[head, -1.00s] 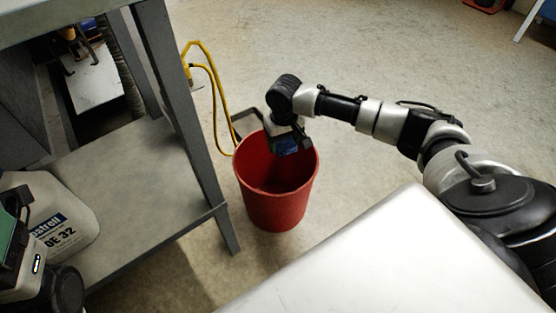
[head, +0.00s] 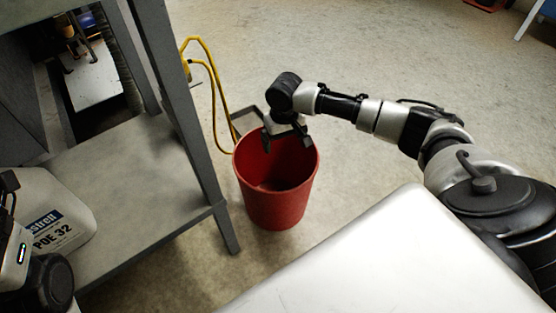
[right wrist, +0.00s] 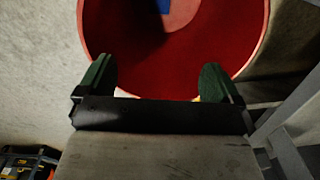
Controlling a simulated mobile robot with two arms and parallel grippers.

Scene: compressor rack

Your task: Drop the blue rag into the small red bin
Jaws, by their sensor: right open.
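The red bin (head: 277,200) stands upright on the floor beside the grey metal rack, its mouth open upward. My right gripper (head: 287,142) is open and empty over the bin's far rim. In the right wrist view, the two dark green fingers (right wrist: 160,78) are spread apart above the bin (right wrist: 200,70). The blue rag (right wrist: 178,12) lies inside the bin, cut off by the top edge of that view and apart from the fingers. In the head view the rag is hidden. My left arm shows only in part at the left edge; its jaws cannot be made out.
A grey rack (head: 150,170) stands left of the bin, with a white jug (head: 50,222) on its low shelf. A yellow hose (head: 216,90) runs down behind the bin. Open concrete floor (head: 390,60) lies behind and right of it.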

